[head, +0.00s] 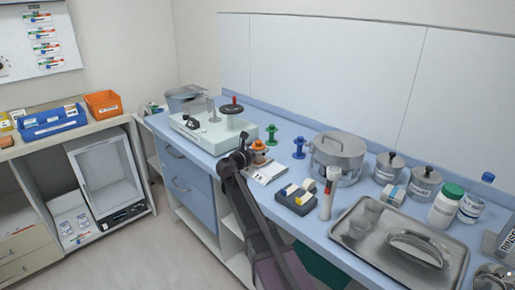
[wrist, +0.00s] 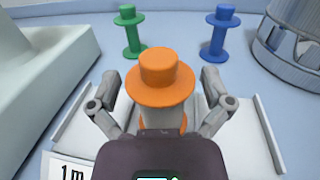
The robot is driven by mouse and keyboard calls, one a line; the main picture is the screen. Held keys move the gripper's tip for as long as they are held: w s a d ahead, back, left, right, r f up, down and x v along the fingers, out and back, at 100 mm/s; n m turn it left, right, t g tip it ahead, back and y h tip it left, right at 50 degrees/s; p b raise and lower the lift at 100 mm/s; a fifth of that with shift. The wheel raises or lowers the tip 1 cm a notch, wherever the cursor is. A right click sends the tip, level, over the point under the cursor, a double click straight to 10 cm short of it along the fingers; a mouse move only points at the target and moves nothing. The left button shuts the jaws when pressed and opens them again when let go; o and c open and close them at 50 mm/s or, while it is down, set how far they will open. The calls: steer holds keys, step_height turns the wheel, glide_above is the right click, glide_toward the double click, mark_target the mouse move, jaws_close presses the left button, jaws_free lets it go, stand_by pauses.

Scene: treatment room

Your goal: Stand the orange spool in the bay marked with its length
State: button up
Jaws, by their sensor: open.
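The orange spool (wrist: 160,75) stands upright between the two fingers of my gripper (wrist: 160,92) in the wrist view. The fingers are open on either side of it, with no clear contact visible; its lower part is hidden by the gripper body. In the head view the orange spool (head: 259,147) shows just beyond my gripper (head: 248,156). A white, low-rimmed holder (wrist: 245,135) lies around and below the spool. A label reading "1 m" (wrist: 72,172) shows at the lower left. Whether the spool stands in a bay is hidden, and other bay markings are not readable.
A green spool (head: 271,134) and a blue spool (head: 300,147) stand behind. A pale machine with a red-knobbed wheel (head: 212,128) is to the left. A steel pot (head: 338,158), a dark block with boxes (head: 296,196) and a white tube (head: 327,198) are to the right.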

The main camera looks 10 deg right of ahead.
steer(key=shift+r, duration=0.2)
steer(key=v, duration=1.2)
stand_by(0.6)
